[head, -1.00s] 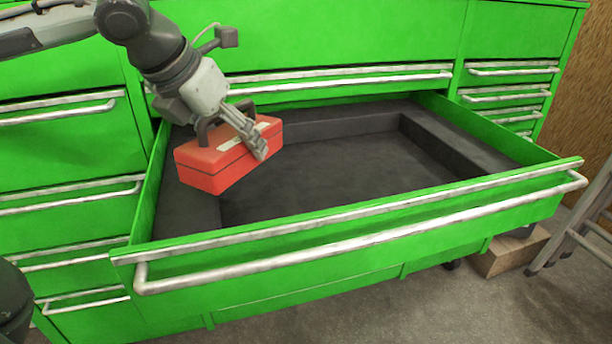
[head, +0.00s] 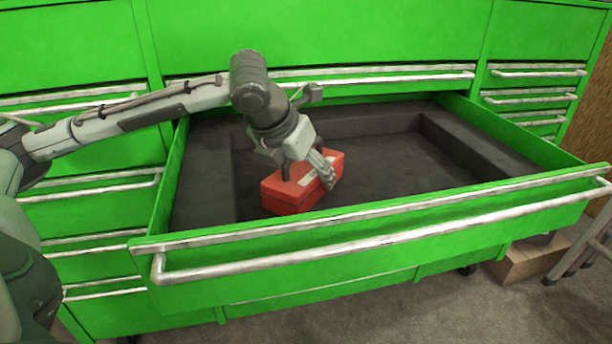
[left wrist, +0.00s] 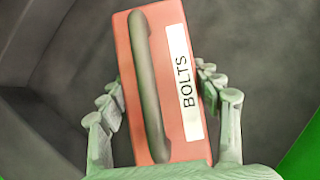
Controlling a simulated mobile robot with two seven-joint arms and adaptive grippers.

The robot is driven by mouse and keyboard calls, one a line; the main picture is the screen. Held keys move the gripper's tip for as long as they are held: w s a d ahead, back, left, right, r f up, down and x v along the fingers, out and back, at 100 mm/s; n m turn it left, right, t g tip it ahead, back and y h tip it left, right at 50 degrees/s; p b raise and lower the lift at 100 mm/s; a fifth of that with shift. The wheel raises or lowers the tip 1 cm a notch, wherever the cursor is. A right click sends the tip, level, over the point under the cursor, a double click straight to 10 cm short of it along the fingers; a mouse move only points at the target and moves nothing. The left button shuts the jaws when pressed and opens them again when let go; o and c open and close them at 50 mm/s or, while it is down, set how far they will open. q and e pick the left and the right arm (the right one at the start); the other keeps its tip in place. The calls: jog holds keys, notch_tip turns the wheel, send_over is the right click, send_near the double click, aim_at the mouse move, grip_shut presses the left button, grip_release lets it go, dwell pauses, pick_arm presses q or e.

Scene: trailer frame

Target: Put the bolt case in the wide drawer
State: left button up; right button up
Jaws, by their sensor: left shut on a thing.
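The bolt case (head: 287,194) is a red box with a dark handle and a white label; it also shows in the left wrist view (left wrist: 188,146), where the label reads BOLTS. My left gripper (head: 318,172) is shut on the case, with a finger on each side of it in the left wrist view (left wrist: 165,100). The wide drawer (head: 400,215) is green, pulled open and dark inside. The case is within the drawer's outline, over its left-middle part. Whether its underside touches the drawer floor cannot be told. My right gripper is not in view.
The drawer's front wall and long metal handle (head: 380,238) stand between me and the inside. A raised dark ledge (head: 470,145) runs along its right side. The drawer's right half is empty. A wooden block (head: 527,258) and metal legs stand at the lower right.

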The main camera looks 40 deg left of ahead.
aim_at(286, 162)
pick_arm(q)
jog(key=o, duration=1.5)
jog(key=shift+f, duration=0.1)
jog(key=shift+o, duration=0.2)
jog(key=shift+s, duration=0.1)
jog(key=shift+s+r, duration=0.1)
jog(key=shift+r, duration=0.25)
jog(key=p+v, duration=0.2)
jog(key=v, duration=0.8)
jog(key=shift+s+d+r, duration=0.1)
jog(key=shift+r, duration=0.1)
jog(key=shift+s+r, duration=0.3)
jog(key=shift+r, duration=0.05)
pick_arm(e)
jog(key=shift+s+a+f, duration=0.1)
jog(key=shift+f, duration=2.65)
